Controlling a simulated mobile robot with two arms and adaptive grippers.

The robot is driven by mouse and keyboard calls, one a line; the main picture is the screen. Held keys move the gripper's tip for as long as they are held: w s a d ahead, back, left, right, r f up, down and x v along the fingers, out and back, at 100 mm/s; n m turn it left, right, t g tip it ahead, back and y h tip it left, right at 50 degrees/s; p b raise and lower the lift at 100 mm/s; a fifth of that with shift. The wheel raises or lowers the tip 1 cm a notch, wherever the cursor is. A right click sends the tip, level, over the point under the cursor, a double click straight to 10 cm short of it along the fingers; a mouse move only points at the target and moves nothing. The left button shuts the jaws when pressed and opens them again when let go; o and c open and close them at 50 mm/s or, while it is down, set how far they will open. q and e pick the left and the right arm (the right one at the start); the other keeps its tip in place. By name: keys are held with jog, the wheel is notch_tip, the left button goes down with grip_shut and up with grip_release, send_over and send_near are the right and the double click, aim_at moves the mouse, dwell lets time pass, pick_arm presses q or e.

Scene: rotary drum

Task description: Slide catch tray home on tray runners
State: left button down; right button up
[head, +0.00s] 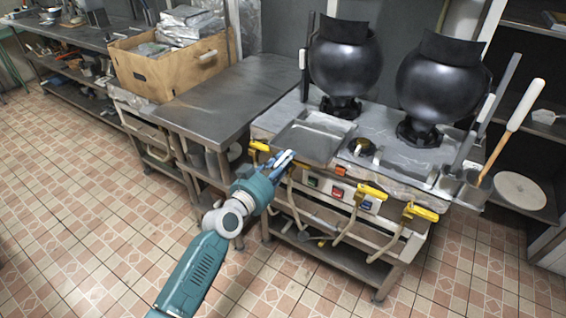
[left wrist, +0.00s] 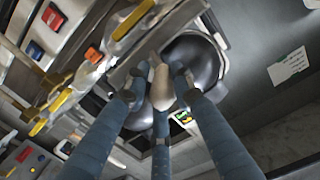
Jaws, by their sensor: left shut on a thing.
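A flat grey metal tray (head: 312,138), which looks like the catch tray, lies on the left part of the steel stove top. My left gripper (head: 286,158) is at its front left corner. In the left wrist view the gripper (left wrist: 160,80) has its blue fingers closed around a pale, rounded piece (left wrist: 162,88), which seems to be a handle; its link to the tray is not clear. The tray runners cannot be made out. My right gripper is not in view.
Two black round vessels (head: 345,65) (head: 440,88) stand behind and right of the tray. Yellow-handled levers (head: 372,191) stick out along the stove front. A bare steel table (head: 225,100) stands at left, with a wooden box (head: 168,68) beyond it.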

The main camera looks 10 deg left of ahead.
pick_arm(q)
jog(key=shift+f, duration=0.15)
jog(key=shift+b+x, duration=0.8)
jog(key=shift+x, duration=0.95)
jog(key=shift+w+d, duration=0.2)
jog(key=shift+w, duration=0.3)
jog(key=shift+w+d, duration=0.15)
jog(key=shift+w+b, duration=0.1)
jog(key=shift+b, duration=0.2)
